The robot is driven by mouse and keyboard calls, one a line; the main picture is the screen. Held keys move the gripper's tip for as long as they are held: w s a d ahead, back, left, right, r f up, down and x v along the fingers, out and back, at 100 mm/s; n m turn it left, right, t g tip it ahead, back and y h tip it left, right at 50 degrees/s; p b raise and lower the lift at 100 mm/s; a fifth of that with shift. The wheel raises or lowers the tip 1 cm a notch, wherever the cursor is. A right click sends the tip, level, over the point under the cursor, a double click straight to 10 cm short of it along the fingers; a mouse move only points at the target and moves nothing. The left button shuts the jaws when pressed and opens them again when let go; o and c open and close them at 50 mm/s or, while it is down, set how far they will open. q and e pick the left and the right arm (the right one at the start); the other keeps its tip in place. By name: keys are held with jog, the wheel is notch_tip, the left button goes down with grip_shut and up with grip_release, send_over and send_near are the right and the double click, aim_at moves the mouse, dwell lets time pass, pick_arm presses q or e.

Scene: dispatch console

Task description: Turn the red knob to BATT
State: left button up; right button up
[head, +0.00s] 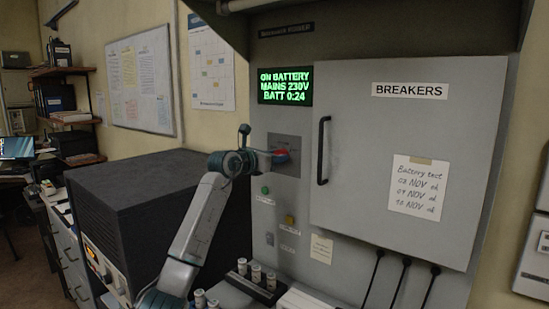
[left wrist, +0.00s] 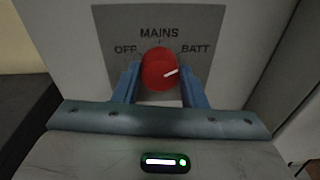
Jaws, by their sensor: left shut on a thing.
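The red knob (left wrist: 160,69) sits on a grey plate (left wrist: 205,22) marked OFF, MAINS and BATT. Its white pointer line points right and slightly up, toward the BATT side. My left gripper (left wrist: 160,82) is shut on the knob, one blue finger on each side. In the head view the red knob (head: 281,155) shows at the tip of my left gripper (head: 272,158). The green display (head: 285,85) above reads ON BATTERY, MAINS 230V, BATT 0:24. My right gripper is not in view.
The BREAKERS door (head: 395,150) with a black handle (head: 323,150) is right of the knob. A green button (head: 265,190) and an amber one (head: 290,220) are below. A dark cabinet (head: 150,200) stands left. Small cylinders (head: 256,273) stand below the panel.

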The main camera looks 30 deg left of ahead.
pick_arm(q)
jog(key=shift+f, duration=0.1)
jog(key=o, duration=1)
jog(key=shift+s, duration=0.1)
jog(key=s+a+r+b, duration=0.1)
jog(key=s+b, duration=0.4)
jog(key=s, duration=0.5)
jog(key=shift+s+a, duration=0.2)
jog(key=shift+s, duration=0.1)
